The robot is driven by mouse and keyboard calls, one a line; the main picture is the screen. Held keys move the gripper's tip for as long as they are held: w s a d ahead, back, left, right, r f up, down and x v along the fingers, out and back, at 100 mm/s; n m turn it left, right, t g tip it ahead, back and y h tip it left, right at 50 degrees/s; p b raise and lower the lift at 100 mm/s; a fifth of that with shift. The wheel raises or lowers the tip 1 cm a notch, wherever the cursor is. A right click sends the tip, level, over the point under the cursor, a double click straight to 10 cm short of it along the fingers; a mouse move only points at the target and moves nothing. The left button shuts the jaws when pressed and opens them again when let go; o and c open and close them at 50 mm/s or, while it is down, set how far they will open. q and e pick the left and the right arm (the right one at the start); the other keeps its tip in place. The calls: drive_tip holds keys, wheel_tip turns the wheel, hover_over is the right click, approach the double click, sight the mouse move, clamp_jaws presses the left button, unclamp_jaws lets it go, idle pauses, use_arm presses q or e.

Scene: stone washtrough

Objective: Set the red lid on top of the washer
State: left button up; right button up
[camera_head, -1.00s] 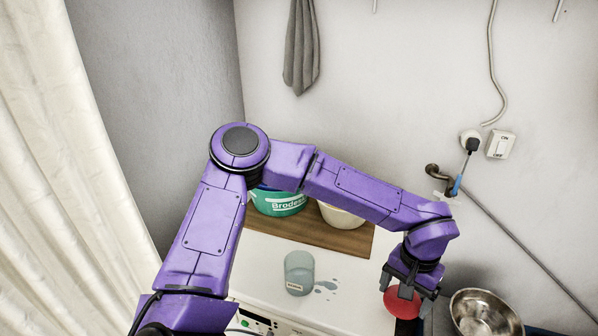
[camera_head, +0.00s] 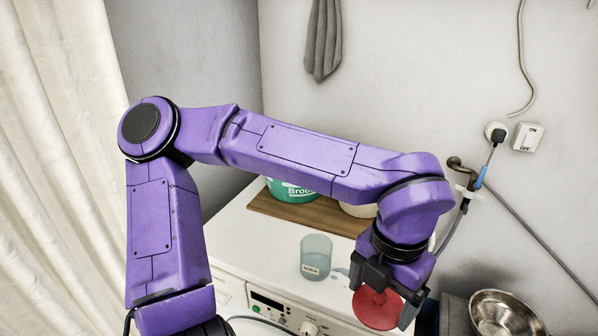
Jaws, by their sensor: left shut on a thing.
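The red lid (camera_head: 376,309) is held in my left gripper (camera_head: 388,296), which is shut on it. The lid shows its round face, tilted toward the camera, near the right front part of the washer. The washer (camera_head: 232,232) has a white top and a front panel with a dial. The lid overlaps the washer's right front edge in the picture; I cannot tell whether it touches the top. My right gripper does not show.
A clear cup (camera_head: 316,257) with a label stands on the washer top beside a wet patch. A wooden board (camera_head: 315,217) at the back bears a green tub (camera_head: 291,191) and a pale bowl (camera_head: 358,210). A metal bowl (camera_head: 506,312) stands at right.

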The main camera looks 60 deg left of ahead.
use_arm(q)
drive_tip(key=shift+w+f, duration=0.1)
drive_tip(key=shift+w, duration=0.15)
drive_tip(key=w+a+f, duration=0.2)
drive_tip(key=w+f, duration=0.1)
drive_tip(key=w, duration=0.1)
drive_tip(key=w+a+f+p, duration=0.1)
drive_tip(key=w+a+f, duration=0.1)
drive_tip(key=w+f, duration=0.2)
drive_tip(key=w+a+f, duration=0.3)
drive_tip(key=w, duration=0.1)
drive_tip(key=shift+a+f, duration=0.1)
drive_tip(key=shift+f, duration=1.55)
drive_tip(key=o, duration=0.8)
drive_tip(key=shift+r, duration=0.1)
wheel_tip(320, 180, up, 12)
drive_tip(key=shift+r, duration=0.1)
